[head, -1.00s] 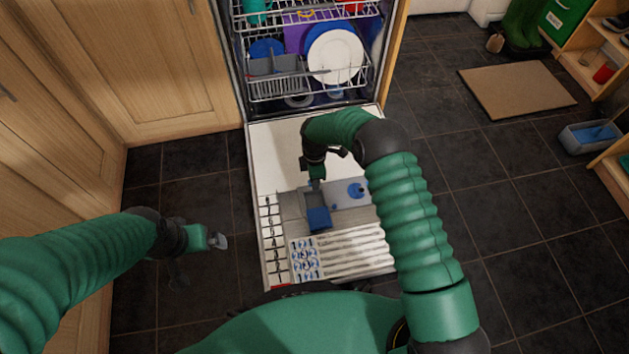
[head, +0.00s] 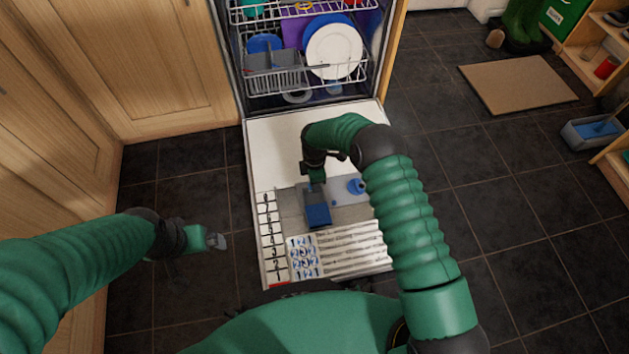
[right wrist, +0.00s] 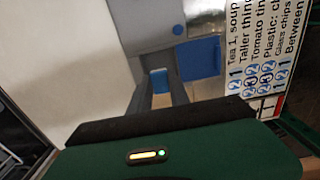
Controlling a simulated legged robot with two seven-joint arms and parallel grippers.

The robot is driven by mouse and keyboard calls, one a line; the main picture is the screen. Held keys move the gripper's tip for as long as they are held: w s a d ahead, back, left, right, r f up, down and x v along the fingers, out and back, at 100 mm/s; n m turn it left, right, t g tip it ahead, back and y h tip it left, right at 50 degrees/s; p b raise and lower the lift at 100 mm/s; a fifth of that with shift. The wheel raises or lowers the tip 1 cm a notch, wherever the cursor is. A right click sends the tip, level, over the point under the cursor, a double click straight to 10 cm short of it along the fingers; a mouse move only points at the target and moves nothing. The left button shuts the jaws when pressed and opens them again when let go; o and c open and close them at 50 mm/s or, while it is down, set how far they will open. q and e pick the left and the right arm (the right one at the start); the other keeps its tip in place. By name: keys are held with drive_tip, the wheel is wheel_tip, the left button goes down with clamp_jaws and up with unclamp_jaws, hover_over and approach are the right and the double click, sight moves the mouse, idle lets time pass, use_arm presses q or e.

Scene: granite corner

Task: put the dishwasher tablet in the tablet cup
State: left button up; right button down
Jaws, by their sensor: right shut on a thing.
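My right gripper (head: 314,187) is over the grey dispenser panel on the open dishwasher door. In the right wrist view its two dark fingers are shut on the dishwasher tablet (right wrist: 159,80), a small blue and pale block. The tablet cup (head: 313,196) is the grey recess just below the gripper, partly covered by it. Its blue lid (head: 318,215) stands at the near side and also shows in the right wrist view (right wrist: 199,58). I cannot tell whether the tablet touches the cup. My left gripper (head: 215,242) hangs over the floor, left of the door; its jaw state is unclear.
The dishwasher door (head: 270,145) lies open, with printed labels near its front edge. A round blue cap (head: 356,186) is right of the cup. Loaded racks (head: 275,85) stand behind. Wooden cabinets (head: 170,70) are at left. The dark floor at right is clear up to a mat (head: 518,84).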

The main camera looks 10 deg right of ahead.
drive_tip(key=shift+f+b, duration=2.3)
drive_tip(key=shift+f, duration=1.2)
drive_tip(key=c, duration=1.1)
unclamp_jaws()
drive_tip(key=shift+c, duration=0.2)
drive_tip(key=c, duration=0.4)
drive_tip(key=shift+o, duration=0.2)
drive_tip(key=shift+r, duration=0.15)
wheel_tip(320, 180, up, 9)
drive_tip(key=p, duration=0.7)
